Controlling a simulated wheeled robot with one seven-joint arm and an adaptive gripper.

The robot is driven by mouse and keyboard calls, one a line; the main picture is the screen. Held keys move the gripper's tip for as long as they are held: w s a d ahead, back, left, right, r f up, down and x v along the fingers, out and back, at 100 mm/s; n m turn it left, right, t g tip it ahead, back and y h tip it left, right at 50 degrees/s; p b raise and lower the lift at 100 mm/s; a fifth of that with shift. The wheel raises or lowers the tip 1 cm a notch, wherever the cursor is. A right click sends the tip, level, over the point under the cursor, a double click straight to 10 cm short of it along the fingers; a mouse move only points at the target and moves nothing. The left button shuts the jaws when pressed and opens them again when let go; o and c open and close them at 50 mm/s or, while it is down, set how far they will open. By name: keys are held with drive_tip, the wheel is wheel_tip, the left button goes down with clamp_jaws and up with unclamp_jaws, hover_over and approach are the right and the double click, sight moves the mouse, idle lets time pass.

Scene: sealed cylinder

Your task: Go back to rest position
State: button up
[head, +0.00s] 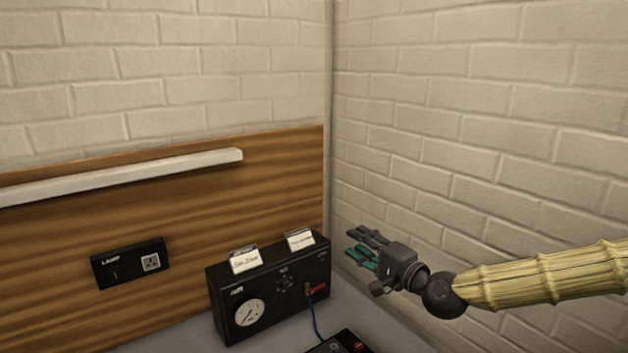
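My gripper (364,246) shows right of the middle in the head view, at the end of my arm, which reaches in from the right edge. It points left, with dark and teal fingers. The fingers look spread apart and nothing shows between them. It appears in front of the right brick wall, just right of a black instrument box (268,284). I cannot tell the exact gap between the gripper and the box.
The box has a round dial, two white cards on top, and a blue cable running to another dark box (343,343) at the bottom edge. A lamp switch panel (130,262) and a white ledge (120,174) are on the wooden board. Brick walls meet behind.

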drive_tip(key=s+a+f+n+g+h, duration=0.1)
drive_tip(key=s+f+g, duration=0.2)
drive_tip(key=s+f, duration=0.55)
drive_tip(key=s+a+f+n+g+h, duration=0.1)
drive_tip(key=s+a+f+n+g, duration=0.15)
drive_tip(key=f, duration=1.15)
drive_tip(key=s+a+f+n+g+h, duration=0.1)
drive_tip(key=s+f+g+h, duration=0.1)
drive_tip(key=s+f, duration=0.65)
drive_tip(key=s+d+f+n+g+h, duration=0.2)
drive_tip(key=s+d+f+g, duration=0.25)
drive_tip(key=s+f, duration=0.75)
drive_tip(key=s+d+f+n+g+h, duration=0.1)
drive_tip(key=s+d+f+n+h, duration=0.1)
drive_tip(key=s+d+f, duration=0.35)
drive_tip(key=s+d+f+n+g+h, duration=0.2)
drive_tip(key=s+d+h, duration=0.1)
drive_tip(key=s+d, duration=0.45)
wheel_tip(320, 180, down, 27)
drive_tip(key=a+b, duration=0.1)
drive_tip(key=b, duration=2.6)
drive_tip(key=shift+s+a, duration=0.15)
drive_tip(key=shift+s, duration=0.1)
